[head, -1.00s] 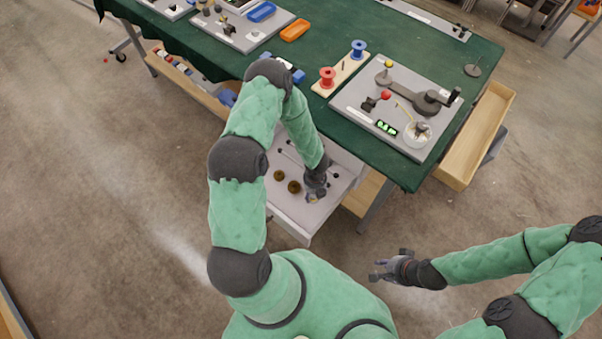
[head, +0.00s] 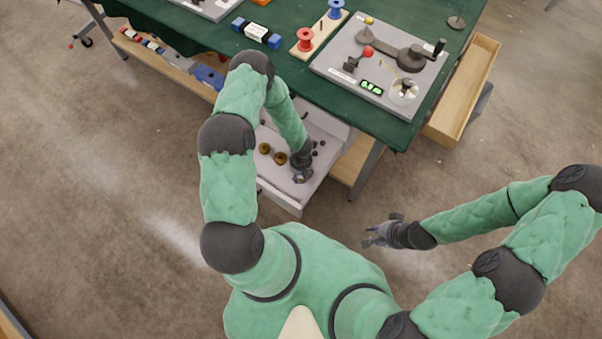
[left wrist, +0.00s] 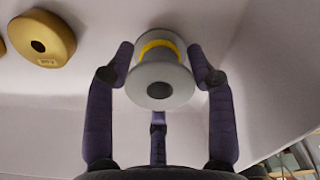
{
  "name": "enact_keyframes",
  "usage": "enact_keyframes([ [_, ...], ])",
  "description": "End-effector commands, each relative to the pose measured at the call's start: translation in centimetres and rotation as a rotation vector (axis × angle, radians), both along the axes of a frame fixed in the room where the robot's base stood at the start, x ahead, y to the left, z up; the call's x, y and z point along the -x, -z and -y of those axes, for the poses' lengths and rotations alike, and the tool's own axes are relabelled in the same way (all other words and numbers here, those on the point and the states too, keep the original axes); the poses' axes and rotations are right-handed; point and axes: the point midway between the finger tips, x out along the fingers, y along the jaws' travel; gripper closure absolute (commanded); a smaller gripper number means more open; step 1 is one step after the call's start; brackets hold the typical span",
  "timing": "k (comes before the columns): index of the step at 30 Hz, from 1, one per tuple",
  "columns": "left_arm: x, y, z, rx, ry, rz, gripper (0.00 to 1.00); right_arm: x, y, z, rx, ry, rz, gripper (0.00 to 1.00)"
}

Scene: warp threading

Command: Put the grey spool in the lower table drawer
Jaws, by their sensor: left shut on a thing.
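The grey spool (left wrist: 160,80) has a yellow band and sits between the fingers of my left gripper (left wrist: 163,76) in the left wrist view. Its near flange with a dark centre hole faces the camera. In the head view my left gripper (head: 301,174) reaches down into the open, pale grey drawer (head: 282,197) below the table edge. I cannot tell whether the spool touches the drawer floor. My right gripper (head: 382,233) hangs over bare floor, empty, with its fingers apart.
Brass-coloured round pieces (head: 272,154) lie in the drawer left of my left gripper; one also shows in the left wrist view (left wrist: 42,40). A wooden drawer (head: 462,95) sticks out at the table's right. The green table (head: 290,70) holds a red spool (head: 305,40) and a grey device board (head: 330,62).

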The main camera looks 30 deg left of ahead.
Motion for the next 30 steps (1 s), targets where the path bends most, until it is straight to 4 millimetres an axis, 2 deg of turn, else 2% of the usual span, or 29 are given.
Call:
enact_keyframes([
  [8, 0.0, 0.3, 0.0, 0.000, 0.000, 0.000, 0.69, 0.0, 0.4, 0.0, 0.000, 0.000, 0.000, 0.70],
  [9, 0.0, 0.2, 0.0, 0.000, 0.000, 0.000, 0.36, 0.0, 0.3, 0.0, 0.000, 0.000, 0.000, 0.70],
  [11, 0.0, 0.2, 0.0, 0.000, 0.000, 0.000, 0.21, 0.0, 0.2, 0.0, 0.000, 0.000, 0.000, 0.70],
  [24, 0.0, -0.2, 0.0, 0.000, 0.000, 0.000, 0.21, 0.0, -0.2, 0.0, 0.000, 0.000, 0.000, 0.70],
  [26, -0.1, -0.9, 0.0, -0.001, -0.001, 0.002, 0.21, 0.0, -0.5, 0.0, 0.000, 0.000, 0.000, 0.70],
  [30, -0.1, -3.4, -0.1, -0.001, -0.001, 0.002, 0.21, 0.0, -1.5, 0.0, 0.000, 0.000, 0.000, 0.70],
])
